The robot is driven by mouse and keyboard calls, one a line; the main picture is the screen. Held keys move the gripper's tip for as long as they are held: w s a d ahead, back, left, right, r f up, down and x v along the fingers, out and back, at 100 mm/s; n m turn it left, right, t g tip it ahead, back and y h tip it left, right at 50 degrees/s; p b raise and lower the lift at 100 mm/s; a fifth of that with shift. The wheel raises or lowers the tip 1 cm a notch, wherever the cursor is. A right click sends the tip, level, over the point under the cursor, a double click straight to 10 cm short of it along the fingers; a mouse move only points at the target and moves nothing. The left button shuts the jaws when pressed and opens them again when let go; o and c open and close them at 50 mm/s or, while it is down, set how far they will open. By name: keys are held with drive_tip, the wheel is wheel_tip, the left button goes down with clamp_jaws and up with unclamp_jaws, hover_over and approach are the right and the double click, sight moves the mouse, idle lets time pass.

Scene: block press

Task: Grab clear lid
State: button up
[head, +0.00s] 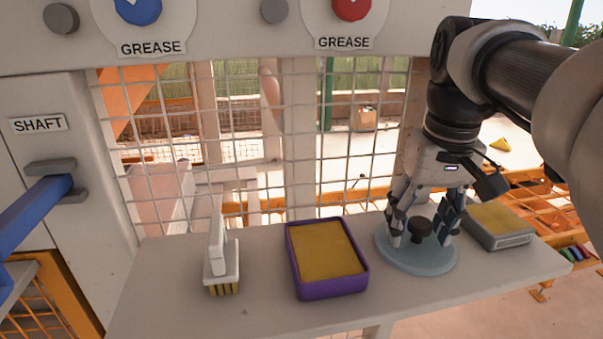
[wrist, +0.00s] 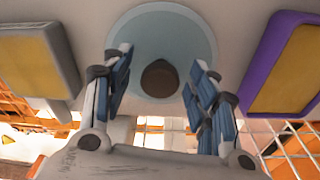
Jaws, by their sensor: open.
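The clear lid (head: 391,257) is a round, pale blue see-through disc with a dark round knob (head: 420,230) at its middle. It lies flat on the shelf, right of the purple tray. In the wrist view the lid (wrist: 200,32) is at the top centre, with its knob (wrist: 160,79) between my fingers. My gripper (head: 421,228) points down over the lid, fingers apart on either side of the knob. In the wrist view my gripper (wrist: 159,72) is open, and its blue-padded fingers show a gap to the knob on both sides.
A purple tray (head: 333,290) with a yellow filling stands left of the lid. A grey tray (head: 505,240) with yellow filling is close on the right. A white brush (head: 219,260) stands farther left. A wire mesh (head: 240,130) rises behind the shelf (head: 420,296).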

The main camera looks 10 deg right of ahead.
drive_tip(key=shift+f, duration=0.1)
drive_tip(key=c, duration=1.3)
